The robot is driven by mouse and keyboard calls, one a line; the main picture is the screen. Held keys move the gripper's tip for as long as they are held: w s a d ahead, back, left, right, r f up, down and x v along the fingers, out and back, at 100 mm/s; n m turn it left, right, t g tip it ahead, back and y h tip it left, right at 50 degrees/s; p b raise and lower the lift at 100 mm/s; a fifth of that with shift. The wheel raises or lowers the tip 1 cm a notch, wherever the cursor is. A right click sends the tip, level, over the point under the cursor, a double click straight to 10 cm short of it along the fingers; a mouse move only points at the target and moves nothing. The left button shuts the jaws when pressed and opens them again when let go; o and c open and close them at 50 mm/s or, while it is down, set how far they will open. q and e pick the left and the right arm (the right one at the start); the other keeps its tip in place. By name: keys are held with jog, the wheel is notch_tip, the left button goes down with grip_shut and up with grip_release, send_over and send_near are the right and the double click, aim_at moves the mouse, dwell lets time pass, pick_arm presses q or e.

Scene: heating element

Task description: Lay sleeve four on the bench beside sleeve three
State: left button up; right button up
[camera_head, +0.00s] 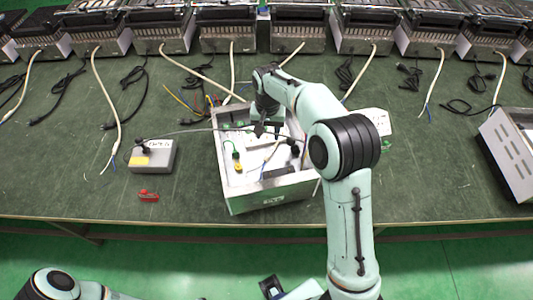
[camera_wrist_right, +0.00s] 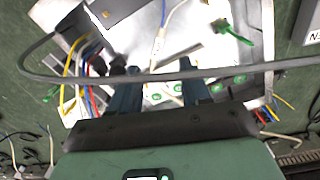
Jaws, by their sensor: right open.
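My right gripper (camera_head: 262,132) is over the open metal box (camera_head: 268,198) in the head view, pointing down into it. In the right wrist view its two dark fingers (camera_wrist_right: 160,88) stand apart, with nothing seen gripped between them. A grey cable (camera_wrist_right: 90,78) crosses that view in front of the fingers. Green fittings (camera_wrist_right: 222,27) lie in the box, with one green wire (camera_head: 235,155) near its left wall. I cannot single out sleeve three or sleeve four; the arm hides part of the box. My left gripper is not in view; only part of that arm shows at the bottom left.
A grey tester box (camera_head: 152,163) with a cable stands left of the metal box, with a red object (camera_head: 148,195) in front. Heater units (camera_head: 228,25) with cords line the back. A slotted metal casing (camera_head: 507,155) is at the right. The bench (camera_head: 60,190) is clear at front left.

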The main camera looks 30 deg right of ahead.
jog(key=n, duration=0.6)
jog(key=n+b, duration=0.3)
jog(key=n, duration=2.2)
send_over(267, 156)
jog(key=f, duration=0.6)
jog(key=shift+s+f, duration=0.15)
jog(key=shift+s, duration=0.2)
jog(key=shift+w+f, duration=0.15)
jog(key=shift+f, duration=1.4)
jog(key=shift+w+f, duration=0.15)
jog(key=shift+f, duration=1.4)
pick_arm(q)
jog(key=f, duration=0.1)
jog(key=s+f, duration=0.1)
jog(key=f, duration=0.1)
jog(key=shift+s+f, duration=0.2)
pick_arm(e)
grip_shut()
